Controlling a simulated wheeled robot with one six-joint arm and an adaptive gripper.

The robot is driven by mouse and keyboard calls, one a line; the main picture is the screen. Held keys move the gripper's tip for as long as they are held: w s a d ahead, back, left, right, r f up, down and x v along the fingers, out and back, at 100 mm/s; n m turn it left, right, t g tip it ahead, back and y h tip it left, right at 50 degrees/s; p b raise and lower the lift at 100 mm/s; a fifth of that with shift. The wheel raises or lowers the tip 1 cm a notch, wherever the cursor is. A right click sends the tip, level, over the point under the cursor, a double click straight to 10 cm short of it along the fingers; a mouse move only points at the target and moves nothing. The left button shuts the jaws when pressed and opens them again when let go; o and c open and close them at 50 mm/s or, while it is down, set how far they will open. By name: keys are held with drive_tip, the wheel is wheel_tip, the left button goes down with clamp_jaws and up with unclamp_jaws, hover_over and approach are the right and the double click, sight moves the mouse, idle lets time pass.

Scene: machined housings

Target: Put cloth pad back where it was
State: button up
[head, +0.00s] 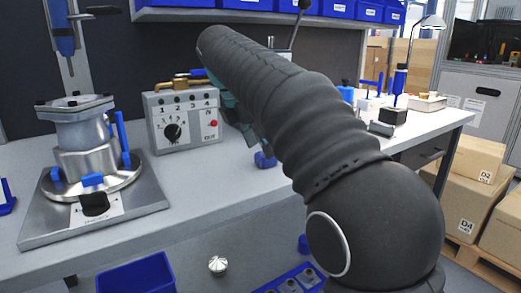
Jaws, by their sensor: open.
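My arm crosses the middle of the head view and hides part of the bench behind it. My gripper (248,132) shows only as a dark teal part beyond the arm, over the bench by the control box; it is open. Its fingertips are mostly hidden, and I cannot tell whether anything lies between them. I cannot pick out the cloth pad in this view. A metal housing (85,150) stands upright on a grey fixture plate (145,197) at the left, held among blue clamps.
A grey control box (185,118) with a dial stands on the bench (205,180). A small blue object (265,160) is beside my arm. Blue bins (138,276) sit below the front edge. A black block (392,116) is at the right; cartons (475,160) stand beyond.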

drive_tip(key=shift+v, duration=2.5)
drive_tip(key=s+d+m, duration=0.1)
drive_tip(key=d+m, duration=0.1)
drive_tip(key=s+d+f+m, duration=0.1)
drive_tip(key=s+d, duration=0.1)
drive_tip(key=d, duration=0.1)
drive_tip(key=s+d+m+y, duration=0.1)
drive_tip(key=d+m, duration=0.1)
drive_tip(key=d, duration=0.1)
drive_tip(key=shift+s+d+f+m, duration=0.1)
drive_tip(key=shift+s+f+m, duration=0.15)
drive_tip(key=shift+f+m, duration=0.1)
drive_tip(key=s+d+f+m+t+y, duration=0.1)
drive_tip(key=s+d+f+m, duration=0.4)
drive_tip(key=s+f+m, duration=0.4)
drive_tip(key=s+d+f+m+t+y, duration=0.1)
drive_tip(key=s+d+f+m+t, duration=0.1)
drive_tip(key=s+d+f+m, duration=0.4)
drive_tip(key=s+f+m, duration=0.4)
drive_tip(key=s+f, duration=0.2)
drive_tip(key=f, duration=0.1)
drive_tip(key=shift+s+f+y, duration=0.25)
drive_tip(key=shift+s+y, duration=0.05)
drive_tip(key=shift+y, duration=0.1)
drive_tip(key=shift+w, duration=0.1)
